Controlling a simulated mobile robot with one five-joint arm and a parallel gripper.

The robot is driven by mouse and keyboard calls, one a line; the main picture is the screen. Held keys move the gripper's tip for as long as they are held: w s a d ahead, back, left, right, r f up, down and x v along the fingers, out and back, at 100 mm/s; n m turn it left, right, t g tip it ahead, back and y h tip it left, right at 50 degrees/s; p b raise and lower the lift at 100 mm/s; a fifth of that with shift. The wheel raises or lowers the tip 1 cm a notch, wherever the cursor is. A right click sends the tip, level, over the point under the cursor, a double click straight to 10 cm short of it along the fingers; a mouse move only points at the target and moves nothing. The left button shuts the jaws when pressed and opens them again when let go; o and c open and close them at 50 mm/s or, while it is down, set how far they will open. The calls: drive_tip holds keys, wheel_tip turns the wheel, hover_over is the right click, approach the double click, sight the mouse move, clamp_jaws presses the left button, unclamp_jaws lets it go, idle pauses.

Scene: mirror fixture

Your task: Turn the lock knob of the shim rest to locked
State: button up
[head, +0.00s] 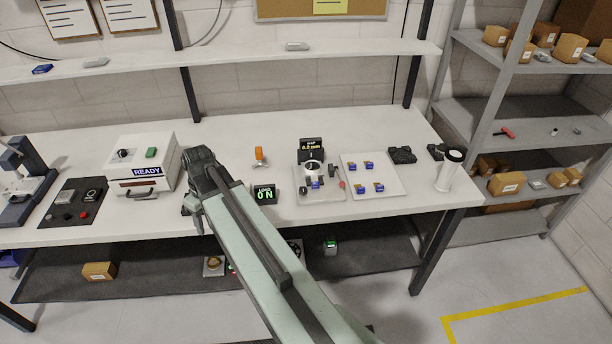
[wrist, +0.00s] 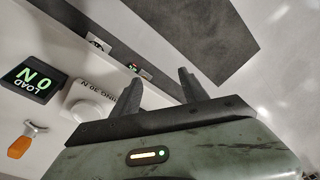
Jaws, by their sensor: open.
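My gripper (wrist: 160,90) shows in the wrist view with its two dark fingers apart and nothing between them. In the head view my arm hides the fingertips. A grey fixture plate (head: 304,198) with a round white-topped part and small dark, blue and red-tipped parts stands at mid-bench. It lies to the right of my arm, well apart from it. I cannot tell which part is the shim rest or its lock knob. An orange-handled piece (head: 259,154) stands left of the plate; an orange piece also shows in the wrist view (wrist: 19,147).
A load display (head: 264,195) reading 0 N stands beside my arm. A gap display (head: 311,145) stands behind the plate. A white tray (head: 386,192) with several blue pieces is to the right. A white READY box (head: 140,165) stands left. Bare bench lies behind my arm.

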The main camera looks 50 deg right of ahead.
drive_tip(key=s+d+n+y, duration=0.1)
drive_tip(key=d+n, duration=0.3)
drive_tip(key=d, duration=1.7)
drive_tip(key=n+t+y, duration=0.2)
drive_tip(key=n, duration=0.1)
approach(303, 189)
drive_tip(key=b+x, duration=0.7)
drive_tip(key=x, duration=0.1)
drive_tip(key=shift+s+d, duration=0.1)
drive_tip(key=shift+s, duration=0.1)
drive_tip(key=shift+w+f+b, duration=0.2)
drive_tip(key=shift+f+b, duration=0.15)
drive_tip(key=shift+r, duration=0.1)
